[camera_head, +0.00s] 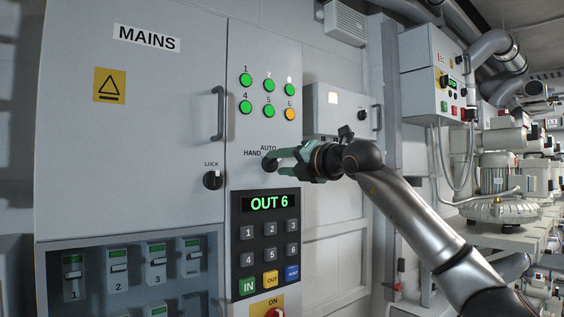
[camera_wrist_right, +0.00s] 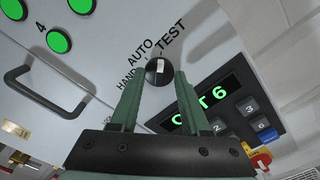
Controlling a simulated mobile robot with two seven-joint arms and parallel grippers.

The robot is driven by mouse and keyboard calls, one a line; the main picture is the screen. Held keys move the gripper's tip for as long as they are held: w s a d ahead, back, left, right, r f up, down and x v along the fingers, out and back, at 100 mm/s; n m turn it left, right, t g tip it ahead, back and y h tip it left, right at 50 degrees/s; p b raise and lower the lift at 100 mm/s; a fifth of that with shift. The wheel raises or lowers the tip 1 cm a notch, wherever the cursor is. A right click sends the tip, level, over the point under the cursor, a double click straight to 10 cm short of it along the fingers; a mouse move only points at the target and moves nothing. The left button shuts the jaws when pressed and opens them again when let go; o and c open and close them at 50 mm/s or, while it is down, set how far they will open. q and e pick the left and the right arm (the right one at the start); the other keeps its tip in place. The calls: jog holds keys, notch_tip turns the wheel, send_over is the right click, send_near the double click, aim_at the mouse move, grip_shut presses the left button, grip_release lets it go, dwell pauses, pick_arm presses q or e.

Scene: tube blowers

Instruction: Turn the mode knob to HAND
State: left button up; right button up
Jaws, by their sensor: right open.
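The mode knob is a round black knob on the right-hand door of the grey cabinet, under the labels HAND and AUTO in the head view. In the right wrist view the knob (camera_wrist_right: 153,76) carries a white mark that points up, roughly between AUTO and TEST; I cannot tell exactly which it meets. My right gripper (camera_head: 277,160) has its green fingers at the knob, partly hiding it in the head view. In the wrist view the open fingers (camera_wrist_right: 158,82) stand on either side of the knob; contact is unclear. My left gripper is out of view.
Below the knob is a keypad with the display OUT 6 (camera_head: 268,203). Green lamps (camera_head: 246,80) and one orange lamp (camera_head: 290,114) sit above. A door handle (camera_head: 218,113) and the LOCK knob (camera_head: 212,180) are to the left. A grey box (camera_head: 335,108) is behind my arm.

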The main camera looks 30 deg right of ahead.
grip_shut()
dwell(0.4)
jog(key=shift+n, duration=0.4)
jog(key=n, duration=0.3)
jog(key=shift+a+n, duration=0.1)
jog(key=shift+n, duration=0.3)
jog(key=n+p, duration=0.2)
jog(key=n, duration=0.3)
jog(key=shift+r, duration=0.15)
jog(key=n+p, duration=0.2)
jog(key=n, duration=0.3)
jog(key=shift+a+n, duration=0.15)
jog(key=shift+n, duration=0.25)
jog(key=shift+n+p, duration=0.45)
jog(key=shift+n, duration=1.85)
grip_release()
